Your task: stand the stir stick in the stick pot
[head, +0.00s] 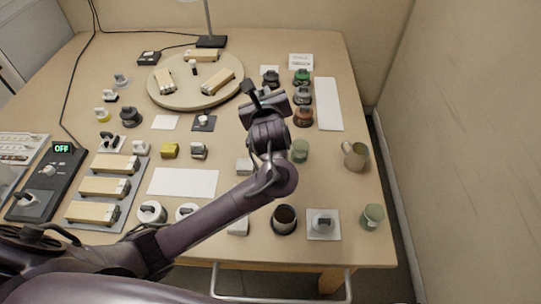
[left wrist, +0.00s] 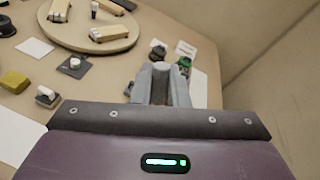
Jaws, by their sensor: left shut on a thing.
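My left gripper (head: 263,98) is over the back right part of the bench, left of the jars. Its fingers also show in the left wrist view (left wrist: 160,84), close together. I see no other stir stick on the bench. A dark, open round pot (head: 284,219) stands near the front edge, apart from the gripper; it may be the stick pot, but I cannot tell for sure. My right gripper is not in view.
Several lidded jars (head: 303,117) stand beside a white strip (head: 328,104). A round board (head: 177,99) with wooden blocks is at the back. A green cup (head: 300,151), a mug (head: 355,156) and another green cup (head: 372,217) stand on the right. A wall bounds the right side.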

